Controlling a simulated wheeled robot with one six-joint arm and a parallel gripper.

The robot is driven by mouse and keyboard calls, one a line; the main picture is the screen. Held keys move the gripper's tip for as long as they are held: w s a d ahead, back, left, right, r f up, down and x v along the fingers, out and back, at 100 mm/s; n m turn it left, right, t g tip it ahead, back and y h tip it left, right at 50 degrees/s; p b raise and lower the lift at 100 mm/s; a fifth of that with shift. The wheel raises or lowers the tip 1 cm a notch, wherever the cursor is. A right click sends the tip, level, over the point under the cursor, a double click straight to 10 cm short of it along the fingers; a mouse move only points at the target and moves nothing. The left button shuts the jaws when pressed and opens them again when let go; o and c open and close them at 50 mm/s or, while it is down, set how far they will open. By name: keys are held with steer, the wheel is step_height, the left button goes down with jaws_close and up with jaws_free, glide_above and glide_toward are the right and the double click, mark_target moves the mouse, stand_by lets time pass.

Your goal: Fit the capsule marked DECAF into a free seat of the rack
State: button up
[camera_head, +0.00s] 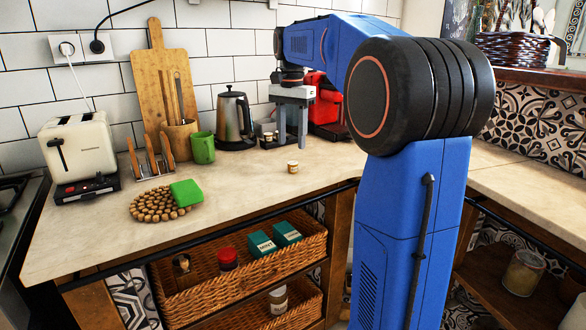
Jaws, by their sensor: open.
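A small cream cylinder with a brownish band (293,167) stands upright on the counter; it may be the capsule, but any marking is too small to read. My gripper (292,143) points down above the counter behind it, with its two grey fingers apart and nothing visible between them. A low dark holder with small light parts (268,141) sits partly behind the left finger. It may be the rack; its seats cannot be made out.
A steel kettle (234,120) and a green mug (202,148) stand to the left, and a red appliance (323,103) stands behind my arm. The front middle counter is clear.

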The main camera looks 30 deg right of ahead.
mark_target(292, 163)
steer(key=shift+s+f, duration=0.2)
steer(key=shift+f, duration=3.2)
steer(key=c, duration=1.1)
